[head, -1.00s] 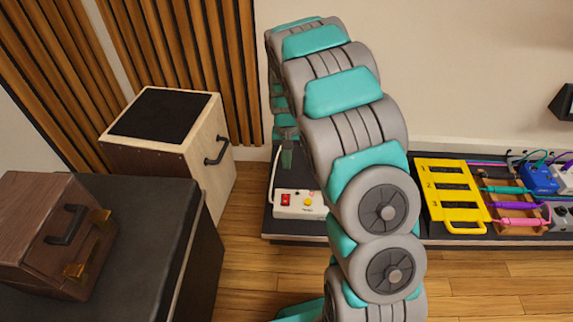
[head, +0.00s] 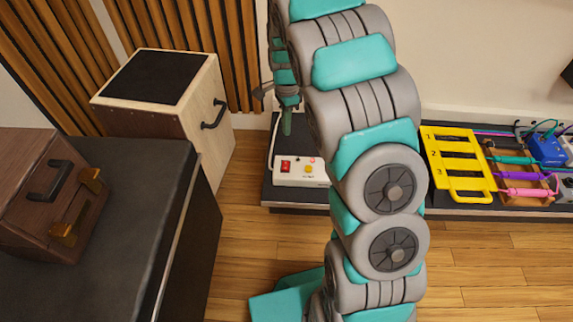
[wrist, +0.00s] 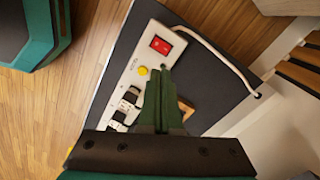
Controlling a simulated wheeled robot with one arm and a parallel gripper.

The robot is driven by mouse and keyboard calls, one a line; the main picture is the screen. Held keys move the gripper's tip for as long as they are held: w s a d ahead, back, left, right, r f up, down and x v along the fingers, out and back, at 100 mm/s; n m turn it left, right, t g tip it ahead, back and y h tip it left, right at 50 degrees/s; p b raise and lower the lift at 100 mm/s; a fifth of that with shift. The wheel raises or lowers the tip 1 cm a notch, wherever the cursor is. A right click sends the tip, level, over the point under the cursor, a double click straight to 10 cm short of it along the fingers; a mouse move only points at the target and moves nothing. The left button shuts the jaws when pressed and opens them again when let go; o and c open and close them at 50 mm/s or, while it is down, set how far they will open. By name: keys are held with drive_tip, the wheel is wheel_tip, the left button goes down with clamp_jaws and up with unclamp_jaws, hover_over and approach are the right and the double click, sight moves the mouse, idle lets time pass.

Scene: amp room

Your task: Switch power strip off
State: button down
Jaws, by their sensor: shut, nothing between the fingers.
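The power strip (head: 299,172) is white and lies on a low dark platform by the wall. In the head view my gripper (head: 287,122) hangs above and behind the strip. I cannot tell whether it touches.
A yellow rack (head: 458,165) and a wooden holder with coloured cables (head: 523,175) are on the platform at right. A wooden box drum (head: 165,110) stands left of the strip. A brown case (head: 45,195) sits on a dark cabinet (head: 140,230). Wood floor lies open in front.

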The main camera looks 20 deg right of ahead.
sight(286, 168)
drive_tip(key=m, duration=0.1)
drive_tip(key=m+b, duration=0.1)
drive_tip(key=m, duration=0.3)
drive_tip(key=shift+s, duration=0.3)
drive_tip(key=f, duration=0.4)
drive_tip(key=s+f+b, duration=0.1)
drive_tip(key=f, duration=0.4)
drive_tip(key=f+b, duration=0.1)
drive_tip(key=f, duration=0.4)
drive_tip(key=shift+s+a, duration=0.3)
drive_tip(key=shift+r, duration=0.1)
